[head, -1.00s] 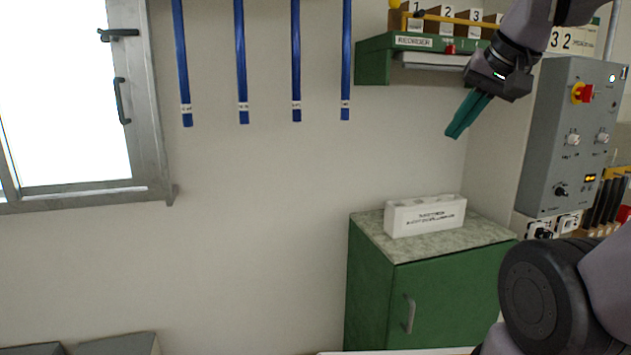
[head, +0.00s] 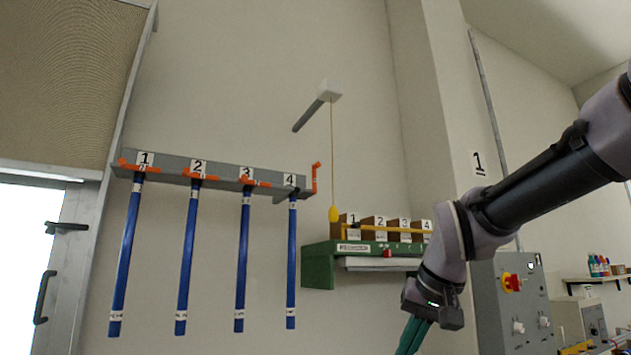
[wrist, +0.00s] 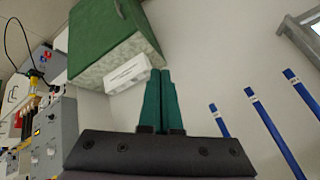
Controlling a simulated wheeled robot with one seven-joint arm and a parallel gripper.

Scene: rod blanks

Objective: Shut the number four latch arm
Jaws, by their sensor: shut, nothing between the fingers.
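A grey rack (head: 215,172) is fixed high on the wall with labels 1 to 4. Blue rods hang under it, the fourth rod (head: 291,265) below label 4. The number four latch arm (head: 315,178) is orange and stands upright at the rack's right end, swung up. The other orange latch arms, such as number three (head: 256,183), lie across near their rods. My gripper (head: 408,345) is low, right of and below the rack, apart from it. In the wrist view my gripper (wrist: 160,75) has its teal fingers together with nothing between them.
A yellow-ended pull cord (head: 333,213) hangs right of the latch. A green shelf (head: 320,265) with numbered boxes stands between rack and arm. A grey control panel (head: 500,310) is at right. The wall between rack and shelf is clear.

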